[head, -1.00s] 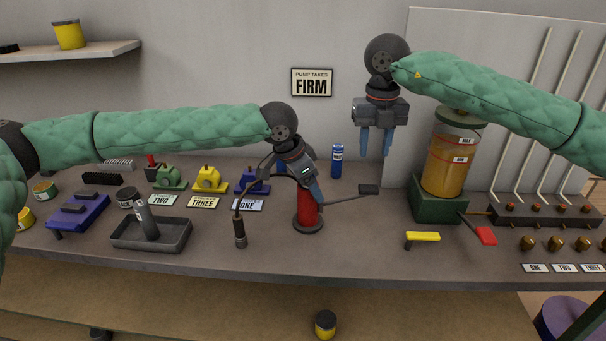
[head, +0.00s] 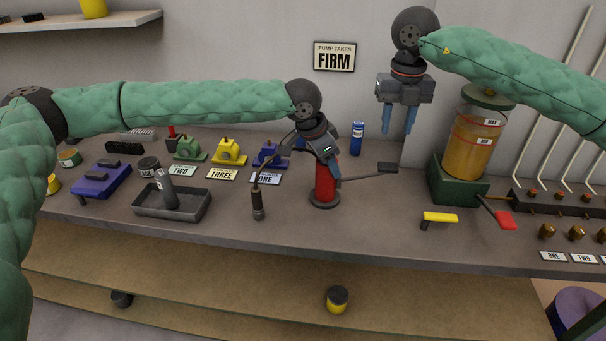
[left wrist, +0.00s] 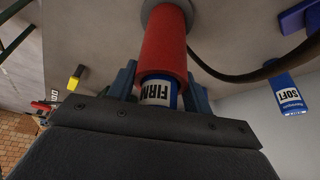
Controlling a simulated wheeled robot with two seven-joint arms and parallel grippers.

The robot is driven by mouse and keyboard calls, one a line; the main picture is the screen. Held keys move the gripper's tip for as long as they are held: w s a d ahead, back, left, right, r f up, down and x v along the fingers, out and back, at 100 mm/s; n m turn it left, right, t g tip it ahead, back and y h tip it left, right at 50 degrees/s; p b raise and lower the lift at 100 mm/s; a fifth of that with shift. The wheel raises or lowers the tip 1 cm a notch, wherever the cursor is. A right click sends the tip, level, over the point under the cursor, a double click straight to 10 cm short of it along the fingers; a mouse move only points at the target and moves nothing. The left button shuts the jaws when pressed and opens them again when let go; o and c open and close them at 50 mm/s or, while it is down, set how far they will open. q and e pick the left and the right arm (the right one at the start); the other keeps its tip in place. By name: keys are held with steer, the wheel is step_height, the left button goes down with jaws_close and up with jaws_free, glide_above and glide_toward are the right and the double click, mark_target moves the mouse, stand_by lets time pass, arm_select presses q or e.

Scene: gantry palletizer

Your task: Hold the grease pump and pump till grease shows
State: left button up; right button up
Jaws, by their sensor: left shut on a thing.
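The grease pump (head: 325,185) is a red upright cylinder on a dark round base on the bench. Its lever with a dark paddle (head: 387,168) sticks out to the right, and a hose ends in a dark nozzle (head: 258,205) at its left. My left gripper (head: 330,162) is shut on the pump's upper part. In the left wrist view the red pump body (left wrist: 165,48) and a blue cartridge marked FIRM (left wrist: 158,92) show between its fingers. My right gripper (head: 398,120) is open and empty in the air, above and right of the paddle. No grease is visible at the nozzle.
A sign (head: 334,57) reads "PUMP TAKES FIRM". A blue cartridge (head: 357,138) stands behind the pump; the left wrist view shows one marked SOFT (left wrist: 288,98). A grey tray (head: 190,212) lies left. A green-based reservoir (head: 459,182) with a red-ended lever and a yellow handle (head: 440,217) stand right.

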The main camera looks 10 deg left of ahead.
stand_by(0.4)
steer(key=c, duration=0.3)
steer(key=shift+r, duration=0.35)
steer(key=c, duration=0.4)
steer(key=shift+w+d+r+t, duration=0.1)
steer(key=shift+r+t, duration=0.05)
steer(key=shift+r, duration=0.45)
steer(key=shift+w+d+r+t, duration=0.1)
steer(key=shift+r+t, duration=0.05)
steer(key=shift+r, duration=0.45)
jaws_close()
steer(key=shift+s+a+f+n, duration=0.1)
steer(key=shift+a+f+n, duration=0.05)
steer(key=shift+f+n, duration=0.9)
steer(key=shift+s+a+f+n, duration=0.1)
steer(key=shift+f+n, duration=0.85)
steer(key=shift+n, duration=0.2)
steer(key=shift+f, duration=3.25)
